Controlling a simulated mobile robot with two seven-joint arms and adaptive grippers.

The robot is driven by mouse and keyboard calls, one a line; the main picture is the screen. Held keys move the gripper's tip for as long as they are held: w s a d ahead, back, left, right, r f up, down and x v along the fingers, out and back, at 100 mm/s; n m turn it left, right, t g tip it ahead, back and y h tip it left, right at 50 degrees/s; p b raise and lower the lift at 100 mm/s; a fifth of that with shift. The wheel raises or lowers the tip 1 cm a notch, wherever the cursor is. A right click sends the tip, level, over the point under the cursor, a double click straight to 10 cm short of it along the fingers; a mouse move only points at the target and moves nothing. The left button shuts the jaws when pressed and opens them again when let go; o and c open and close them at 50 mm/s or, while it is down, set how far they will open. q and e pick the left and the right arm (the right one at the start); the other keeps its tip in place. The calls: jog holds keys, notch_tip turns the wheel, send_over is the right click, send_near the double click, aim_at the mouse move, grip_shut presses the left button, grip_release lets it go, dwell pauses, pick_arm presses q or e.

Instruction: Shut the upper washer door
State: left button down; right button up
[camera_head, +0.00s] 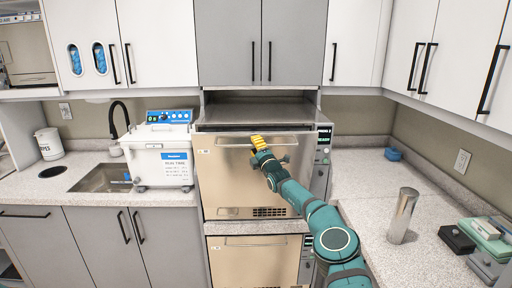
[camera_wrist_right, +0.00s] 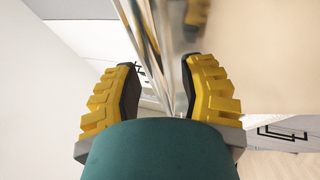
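The upper washer door (camera_head: 225,180) is a beige panel with a long bar handle near its top, in the middle of the head view. A dark gap runs along its top edge; the door looks slightly ajar, but I cannot tell how far. My right gripper (camera_head: 259,143), with yellow fingers, is in front of the door's upper part, near the handle. In the right wrist view my right gripper (camera_wrist_right: 160,98) has its fingers apart. The beige panel (camera_wrist_right: 265,60) stands beside the right finger, with thin edges showing between the fingers; contact is unclear. My left gripper is out of view.
The lower washer door (camera_head: 255,262) is below. A white box unit (camera_head: 160,158) stands left by the sink (camera_head: 105,178). A metal cylinder (camera_head: 403,215) and small cases (camera_head: 487,240) sit on the right counter. Grey cupboards (camera_head: 262,45) hang above.

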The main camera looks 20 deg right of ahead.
jog(key=shift+d+f, duration=0.15)
jog(key=shift+s+d+f, duration=0.1)
jog(key=shift+s+f, duration=0.1)
jog(key=v, duration=1.1)
jog(key=shift+s+r, duration=0.2)
jog(key=shift+s, duration=0.1)
